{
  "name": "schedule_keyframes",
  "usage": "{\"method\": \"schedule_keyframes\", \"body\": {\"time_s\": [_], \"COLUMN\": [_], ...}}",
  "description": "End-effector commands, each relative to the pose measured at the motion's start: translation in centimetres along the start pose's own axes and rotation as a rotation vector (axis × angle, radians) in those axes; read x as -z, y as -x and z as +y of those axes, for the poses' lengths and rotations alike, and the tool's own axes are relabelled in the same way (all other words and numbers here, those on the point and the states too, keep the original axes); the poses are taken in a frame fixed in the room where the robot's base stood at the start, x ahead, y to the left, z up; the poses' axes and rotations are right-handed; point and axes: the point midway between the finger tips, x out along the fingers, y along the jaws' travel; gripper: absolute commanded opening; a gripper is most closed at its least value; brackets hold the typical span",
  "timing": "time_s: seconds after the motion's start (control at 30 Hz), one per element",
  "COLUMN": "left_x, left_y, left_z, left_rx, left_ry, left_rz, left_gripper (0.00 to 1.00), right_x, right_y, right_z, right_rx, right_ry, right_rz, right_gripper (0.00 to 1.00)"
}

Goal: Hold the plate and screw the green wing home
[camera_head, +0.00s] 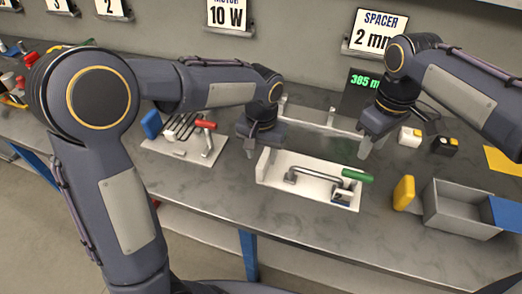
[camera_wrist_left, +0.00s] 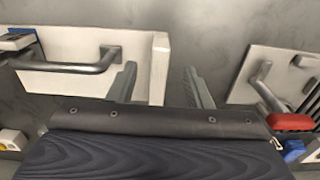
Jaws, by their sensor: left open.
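The white plate (camera_head: 275,181) lies on the bench with a grey bar handle (camera_head: 312,177) on it and an upright white flange at its left end. The green wing (camera_head: 357,176) sits at the plate's right end, above a small dark-and-white fitting (camera_head: 342,196). My left gripper (camera_head: 250,152) is open at the plate's left end. In the left wrist view its fingers (camera_wrist_left: 160,72) stand on either side of the flange (camera_wrist_left: 158,65), with gaps showing. My right gripper (camera_head: 366,149) hangs above and behind the green wing, apart from it; its finger gap is not clear.
A second white board (camera_head: 185,152) with a red-handled lever (camera_head: 206,126) lies to the left. At right are a yellow piece (camera_head: 404,193), a grey open box (camera_head: 462,207) and small white and black blocks. A display (camera_head: 362,90) stands behind. The bench in front of the plate is clear.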

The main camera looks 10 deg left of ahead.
Motion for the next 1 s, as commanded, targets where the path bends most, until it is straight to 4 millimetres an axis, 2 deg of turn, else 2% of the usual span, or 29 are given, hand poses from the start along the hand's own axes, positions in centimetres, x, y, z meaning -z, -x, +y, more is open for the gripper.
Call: {"method": "schedule_keyframes", "body": {"time_s": [0.5, 0.9, 1.0], "left_x": [0.0, 0.0, 0.0], "left_y": [-6.9, -7.6, -7.6], "left_z": [0.0, 0.0, 0.0], "left_rx": [0.002, 0.001, 0.001], "left_ry": [0.000, 0.000, -0.001], "left_rz": [-0.004, -0.001, -0.001], "left_gripper": [0.45, 0.45, 0.32], "right_x": [0.0, 0.0, 0.0], "right_y": [0.0, 0.0, 0.0], "right_z": [0.0, 0.0, 0.0], "right_rx": [0.000, 0.000, 0.000], "right_ry": [0.000, 0.000, 0.000], "right_rz": [0.000, 0.000, 0.000], "right_gripper": [0.36, 0.36, 0.36]}}
